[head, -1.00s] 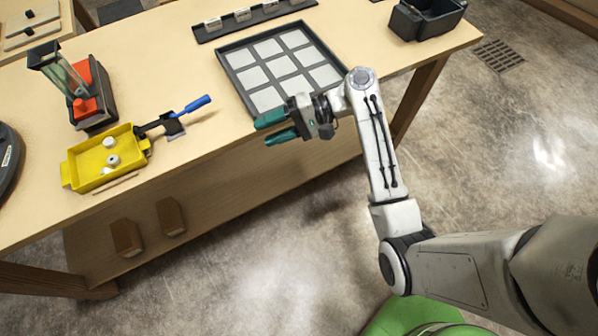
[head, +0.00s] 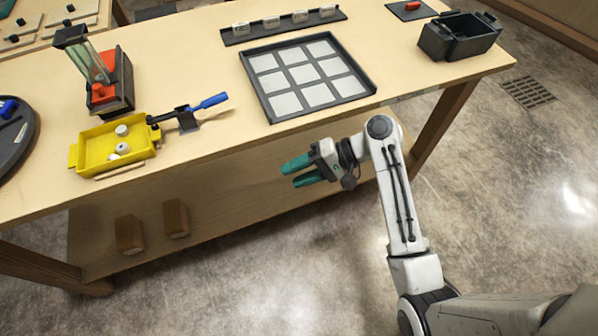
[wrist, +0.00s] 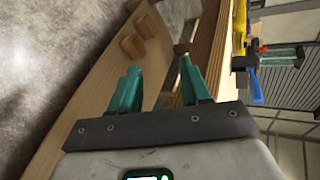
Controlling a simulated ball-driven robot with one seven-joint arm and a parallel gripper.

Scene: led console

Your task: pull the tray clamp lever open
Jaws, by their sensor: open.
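The clamp lever has a blue handle (head: 209,102) and a dark metal base on the tabletop. It joins the right end of a yellow tray (head: 84,152), which holds a few white round pieces (head: 122,130). My gripper (head: 291,172) has teal fingers, open and empty. It is in front of the table's front edge, to the right of and nearer than the lever, touching nothing. In the wrist view the two fingers (wrist: 160,80) are spread apart, and the blue handle (wrist: 253,82) shows at the right, beyond the table edge.
A black grid tray (head: 372,90) with pale squares lies right of the lever. A red-and-black device (head: 118,95) stands behind the yellow tray. A black bin (head: 455,48) is at the right. Two wooden blocks (head: 175,218) sit on the lower shelf. Floor before the table is clear.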

